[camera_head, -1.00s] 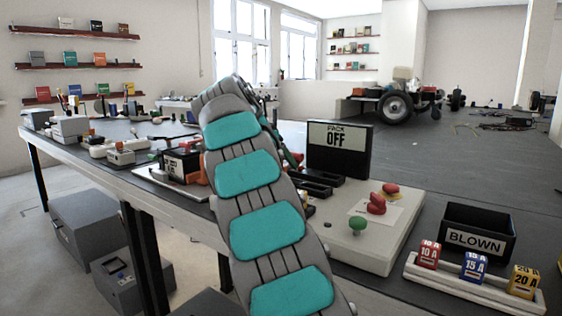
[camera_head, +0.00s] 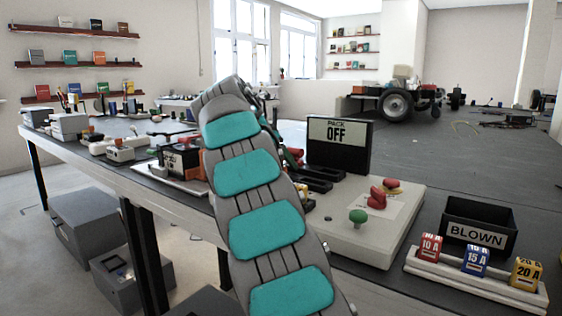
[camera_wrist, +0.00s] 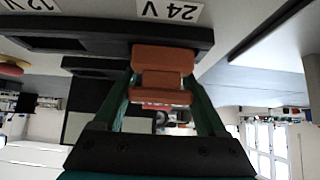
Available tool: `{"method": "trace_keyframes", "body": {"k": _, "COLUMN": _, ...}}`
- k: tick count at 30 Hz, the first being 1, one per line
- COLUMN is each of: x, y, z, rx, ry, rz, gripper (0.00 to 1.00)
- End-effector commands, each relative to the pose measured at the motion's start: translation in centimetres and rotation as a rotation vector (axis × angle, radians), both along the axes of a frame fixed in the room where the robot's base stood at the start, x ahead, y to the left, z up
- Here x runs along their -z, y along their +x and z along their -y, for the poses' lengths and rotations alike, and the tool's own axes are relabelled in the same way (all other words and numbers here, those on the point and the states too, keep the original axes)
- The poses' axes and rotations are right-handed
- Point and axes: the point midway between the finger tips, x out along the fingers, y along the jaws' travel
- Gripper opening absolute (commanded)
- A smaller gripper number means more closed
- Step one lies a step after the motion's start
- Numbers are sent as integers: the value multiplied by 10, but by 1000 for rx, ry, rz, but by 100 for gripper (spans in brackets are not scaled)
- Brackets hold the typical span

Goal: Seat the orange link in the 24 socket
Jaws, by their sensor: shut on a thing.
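In the wrist view, which is upside down, my gripper (camera_wrist: 160,82) is shut on the orange link (camera_wrist: 163,57), held between its green fingers. The link's far end overlaps the right end of a long dark socket bar (camera_wrist: 85,30), just beside the white 24 V label (camera_wrist: 170,11). I cannot tell whether the link is in the socket or in front of it. A 12 V label (camera_wrist: 35,4) shows to the left. In the head view, my arm hides the link and most of my gripper. The dark sockets (camera_head: 320,185) lie right of the arm.
A pale panel (camera_head: 385,235) carries a green knob (camera_head: 358,216) and a red switch (camera_head: 377,198). A PACK OFF sign (camera_head: 339,145) stands behind it. A BLOWN bin (camera_head: 480,226) and a fuse rack (camera_head: 465,278) are at the right. Tools and boxes crowd the bench at left.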

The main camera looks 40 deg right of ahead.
Motion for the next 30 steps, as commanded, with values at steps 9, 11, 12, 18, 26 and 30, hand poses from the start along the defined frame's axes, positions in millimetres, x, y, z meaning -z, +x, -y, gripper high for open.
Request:
{"method": "trace_keyframes", "body": {"k": 9, "x": 8, "y": 0, "z": 0, "rx": 0, "ry": 0, "rz": 0, "gripper": 19}}
{"method": "trace_keyframes", "body": {"k": 11, "x": 9, "y": 0, "z": 0, "rx": 0, "ry": 0, "rz": 0, "gripper": 19}}
{"method": "trace_keyframes", "body": {"k": 12, "x": 10, "y": 0, "z": 0, "rx": 0, "ry": 0, "rz": 0, "gripper": 19}}
{"method": "trace_keyframes", "body": {"k": 18, "x": 14, "y": 0, "z": 0, "rx": 0, "ry": 0, "rz": 0, "gripper": 75}}
{"method": "trace_keyframes", "body": {"k": 26, "x": 13, "y": 0, "z": 0, "rx": 0, "ry": 0, "rz": 0, "gripper": 100}}
{"method": "trace_keyframes", "body": {"k": 30, "x": 13, "y": 0, "z": 0, "rx": 0, "ry": 0, "rz": 0, "gripper": 100}}
